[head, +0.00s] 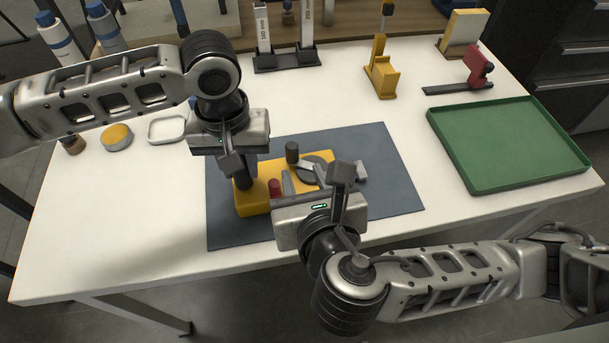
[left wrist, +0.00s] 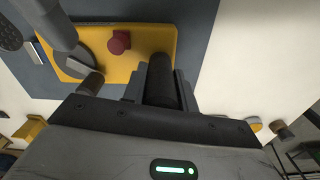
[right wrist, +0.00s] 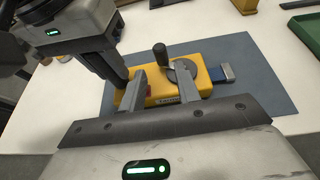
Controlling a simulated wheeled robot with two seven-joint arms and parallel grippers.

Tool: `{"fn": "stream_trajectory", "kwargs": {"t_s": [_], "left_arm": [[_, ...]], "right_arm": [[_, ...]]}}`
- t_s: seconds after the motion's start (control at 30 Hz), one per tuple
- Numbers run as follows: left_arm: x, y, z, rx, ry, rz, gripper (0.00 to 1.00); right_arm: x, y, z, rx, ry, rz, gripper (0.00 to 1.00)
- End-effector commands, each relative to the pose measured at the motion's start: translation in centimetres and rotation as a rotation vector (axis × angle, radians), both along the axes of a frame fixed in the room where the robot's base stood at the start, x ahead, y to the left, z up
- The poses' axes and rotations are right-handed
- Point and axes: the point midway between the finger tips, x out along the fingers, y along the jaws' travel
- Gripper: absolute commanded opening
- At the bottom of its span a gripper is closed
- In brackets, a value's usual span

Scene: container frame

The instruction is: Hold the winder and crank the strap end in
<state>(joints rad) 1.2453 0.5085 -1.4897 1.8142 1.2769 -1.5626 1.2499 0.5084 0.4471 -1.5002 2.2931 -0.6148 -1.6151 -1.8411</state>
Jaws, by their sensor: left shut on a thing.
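The yellow winder (head: 247,204) lies on a blue-grey mat (head: 400,190). My left gripper (head: 238,172) is shut on the black grip post (left wrist: 160,82) at the winder's left end. A red knob (head: 274,185) stands beside the post. The crank has a dark upright knob (head: 292,151) and a grey disc; the knob also shows in the right wrist view (right wrist: 160,53). The strap end (right wrist: 222,74), blue with a pale metal tip, sticks out at the winder's right end. My right gripper (head: 314,180) is open and empty, above the winder's near side, with the crank knob beyond its fingers.
A green tray (head: 480,184) lies at the right. A yellow stand (head: 381,80), a red clamp-like tool (head: 478,68) and two upright gauges (head: 285,60) stand along the back. A round yellow-topped tin (head: 116,137) and a white dish (head: 167,128) lie left. The front table strip is clear.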

Motion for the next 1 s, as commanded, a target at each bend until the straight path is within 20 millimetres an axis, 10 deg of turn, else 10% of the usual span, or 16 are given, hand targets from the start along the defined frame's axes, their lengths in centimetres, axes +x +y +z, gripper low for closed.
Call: {"fn": "stream_trajectory", "kwargs": {"t_s": [0.17, 0.53, 1.0], "left_arm": [[0.0, -0.1, 0.1, -0.002, -0.002, 0.000, 0.00], [0.1, -0.1, 0.1, -0.002, -0.003, 0.000, 0.00], [0.1, -0.1, 0.1, -0.002, -0.003, 0.000, 0.00]], "right_arm": [[1.6, -0.5, 0.1, -0.006, 0.020, -0.042, 0.43], [12.3, -4.2, 1.2, 0.031, 0.441, -0.373, 0.43], [13.5, -2.7, 3.6, 0.248, 1.283, -0.592, 0.43]]}}
